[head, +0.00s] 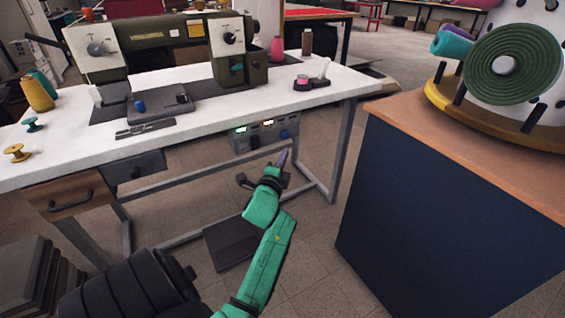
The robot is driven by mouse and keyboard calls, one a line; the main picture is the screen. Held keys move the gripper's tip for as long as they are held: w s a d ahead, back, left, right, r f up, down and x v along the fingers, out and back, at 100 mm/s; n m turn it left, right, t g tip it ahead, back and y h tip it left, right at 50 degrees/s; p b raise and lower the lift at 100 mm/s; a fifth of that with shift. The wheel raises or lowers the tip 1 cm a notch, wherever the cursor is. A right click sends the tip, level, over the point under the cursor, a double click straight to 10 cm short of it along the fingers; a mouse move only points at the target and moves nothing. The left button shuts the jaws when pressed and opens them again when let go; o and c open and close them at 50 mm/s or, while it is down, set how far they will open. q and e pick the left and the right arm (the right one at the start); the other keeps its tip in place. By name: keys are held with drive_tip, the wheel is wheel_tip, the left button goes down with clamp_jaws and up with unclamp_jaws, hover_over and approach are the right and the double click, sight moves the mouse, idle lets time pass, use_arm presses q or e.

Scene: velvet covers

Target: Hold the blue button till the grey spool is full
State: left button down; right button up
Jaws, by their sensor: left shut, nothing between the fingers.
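A round blue piece (140,106), which may be the blue button, sits on the bed of the sewing machine (160,40) on the white table. A second blue round part (285,134) is on the control box (258,136) under the table's front edge. I cannot tell which is the button. I cannot make out a grey spool for certain. My left gripper (283,157) is shut and empty, on a green arm, just below the control box in the picture. It appears apart from both blue parts. My right gripper is out of view.
Thread cones and spools stand on the white table (335,82). A dark blue cabinet (430,215) with a wooden top is at right, bearing a large green coil (500,80). A dark pedal (230,243) lies on the floor. Floor between table and cabinet is open.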

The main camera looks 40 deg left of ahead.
use_arm(q)
drive_tip(key=v, duration=0.4)
drive_tip(key=shift+w+d+r, duration=0.1)
drive_tip(key=shift+w+d, duration=0.05)
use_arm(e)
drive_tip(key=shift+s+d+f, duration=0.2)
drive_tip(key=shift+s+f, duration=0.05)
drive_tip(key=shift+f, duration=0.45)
